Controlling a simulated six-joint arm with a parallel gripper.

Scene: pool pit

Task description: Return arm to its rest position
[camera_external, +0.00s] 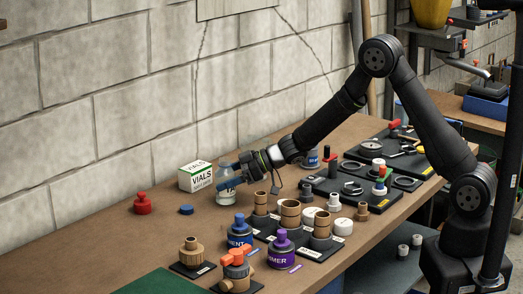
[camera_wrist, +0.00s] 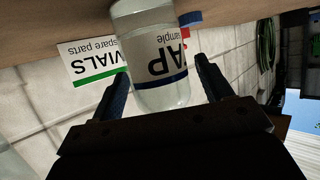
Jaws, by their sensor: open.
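My gripper (camera_external: 229,177) is at the far left end of my outstretched arm, low over the wooden bench. Its jaws are open, with one finger on each side of a clear jar (camera_external: 226,197). In the wrist view, the jar (camera_wrist: 165,92) stands between the fingers of the gripper (camera_wrist: 163,88); its label reads "AP sample" in part. I cannot tell whether either finger touches it. The jar appears to stand on the bench (camera_external: 100,243), and the fingers partly hide its upper part in the external view.
A white and green vials box (camera_external: 195,177) stands just behind the jar. A blue cap (camera_external: 186,209) and a red bottle (camera_external: 142,204) are to the left. Brown cups (camera_external: 290,214), blue and purple bottles (camera_external: 281,250) and black tool trays (camera_external: 352,190) crowd the right. The block wall is behind.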

